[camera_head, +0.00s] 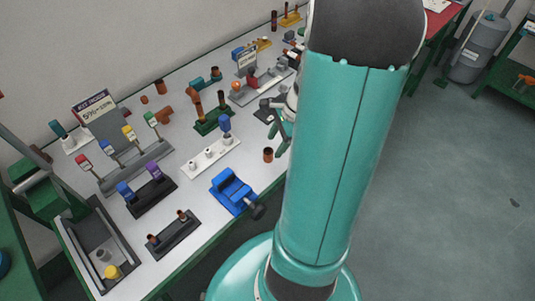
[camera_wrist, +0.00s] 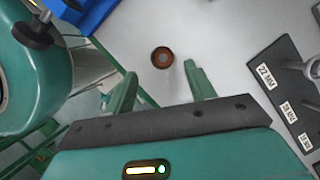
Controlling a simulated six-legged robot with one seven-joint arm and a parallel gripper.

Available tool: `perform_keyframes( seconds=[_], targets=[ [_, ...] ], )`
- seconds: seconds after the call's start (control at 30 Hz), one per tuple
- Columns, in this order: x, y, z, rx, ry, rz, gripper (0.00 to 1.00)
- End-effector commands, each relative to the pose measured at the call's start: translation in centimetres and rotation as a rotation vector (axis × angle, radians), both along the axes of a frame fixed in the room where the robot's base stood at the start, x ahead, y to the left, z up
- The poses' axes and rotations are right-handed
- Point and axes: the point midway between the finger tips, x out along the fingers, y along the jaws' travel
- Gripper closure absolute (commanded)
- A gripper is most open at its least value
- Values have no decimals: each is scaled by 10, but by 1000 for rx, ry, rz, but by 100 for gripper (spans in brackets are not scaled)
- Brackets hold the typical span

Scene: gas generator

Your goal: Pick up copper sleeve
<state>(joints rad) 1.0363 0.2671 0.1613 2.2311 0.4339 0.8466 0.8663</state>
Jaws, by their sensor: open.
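A small copper sleeve (camera_wrist: 162,57) stands on the white bench top in the wrist view, seen from above with its round opening showing. In the head view a copper sleeve (camera_head: 268,155) stands alone near the bench's front edge, right of the blue vise. My gripper (camera_wrist: 160,85) is open and empty in the wrist view. Its two green fingers are apart, and the sleeve shows just beyond and between their tips, not touched. In the head view my gripper (camera_head: 280,128) is partly hidden by my teal arm, above the bench close to the sleeve.
A blue vise (camera_head: 232,190) stands left of the sleeve, also at the wrist view's top left (camera_wrist: 82,12). A dark rack with size labels (camera_wrist: 290,85) is at the wrist view's right. A white stand (camera_head: 210,157) and a black holder with copper pieces (camera_head: 173,236) are on the bench.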

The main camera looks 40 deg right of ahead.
Motion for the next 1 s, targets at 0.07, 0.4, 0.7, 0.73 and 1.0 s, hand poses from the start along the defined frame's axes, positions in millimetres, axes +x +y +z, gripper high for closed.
perform_keyframes(
  seconds=[0.07,0.4,0.7,0.73,1.0],
  targets=[
    [2,2,-6,2,1,0,45],
    [15,16,-47,3,2,0,45],
    [16,16,-49,2,1,-1,55],
    [16,16,-49,0,0,0,61],
    [16,16,-49,0,0,0,88]
  ],
)
